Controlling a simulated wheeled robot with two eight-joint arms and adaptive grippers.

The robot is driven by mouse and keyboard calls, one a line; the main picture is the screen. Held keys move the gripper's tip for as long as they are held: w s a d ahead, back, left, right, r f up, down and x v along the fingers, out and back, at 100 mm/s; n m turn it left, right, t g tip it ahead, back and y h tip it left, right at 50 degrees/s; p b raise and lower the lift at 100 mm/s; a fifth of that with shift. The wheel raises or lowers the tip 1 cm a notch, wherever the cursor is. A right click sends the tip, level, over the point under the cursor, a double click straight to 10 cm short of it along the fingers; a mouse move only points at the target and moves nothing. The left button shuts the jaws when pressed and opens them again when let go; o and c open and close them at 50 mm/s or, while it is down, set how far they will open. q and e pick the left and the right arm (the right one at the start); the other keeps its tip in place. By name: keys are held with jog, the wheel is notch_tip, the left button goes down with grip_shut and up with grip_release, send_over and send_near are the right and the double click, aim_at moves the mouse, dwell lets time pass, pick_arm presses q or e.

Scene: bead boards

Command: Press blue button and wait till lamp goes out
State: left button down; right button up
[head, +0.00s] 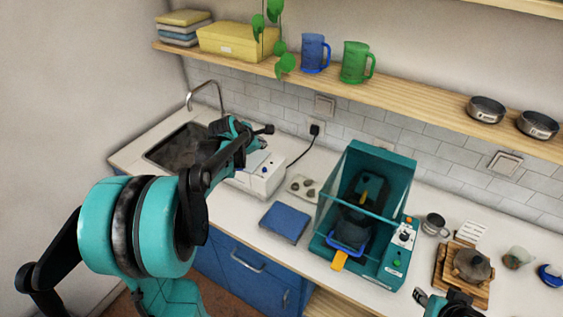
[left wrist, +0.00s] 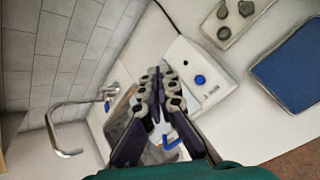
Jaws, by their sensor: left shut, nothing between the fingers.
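A white appliance (head: 262,178) stands on the counter beside the sink, with a cord to the wall. In the left wrist view its top (left wrist: 213,62) carries a round blue button (left wrist: 199,79). My left gripper (head: 262,130) is shut and empty, above and behind the appliance in the head view. In the left wrist view its fingertips (left wrist: 164,70) appear left of the blue button; I see no contact with it. I cannot make out a lit lamp on the appliance. My right gripper (head: 436,299) shows only partly at the bottom edge, its jaw state unclear.
A teal machine (head: 380,160) with a control panel stands right of a blue mat (head: 285,222) and a small tray (head: 300,188). The sink (head: 178,147) and tap (head: 205,86) are at left. A shelf (head: 420,97) with mugs runs above.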

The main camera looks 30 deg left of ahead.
aim_at(264, 170)
pick_arm(q)
jog(key=shift+w, duration=0.1)
dwell(0.3)
notch_tip(264, 170, down, 9)
jog(key=b, duration=0.6)
jog(key=shift+r+b, duration=0.1)
jog(key=shift+b, duration=0.25)
dwell(1.0)
jog(key=shift+f+b, duration=0.3)
jog(key=shift+f, duration=0.05)
jog(key=shift+f+b, duration=0.3)
jog(key=shift+f, duration=0.15)
dwell(0.4)
jog(key=shift+r, duration=0.1)
jog(key=shift+r+p, duration=0.65)
jog(key=shift+r, duration=0.1)
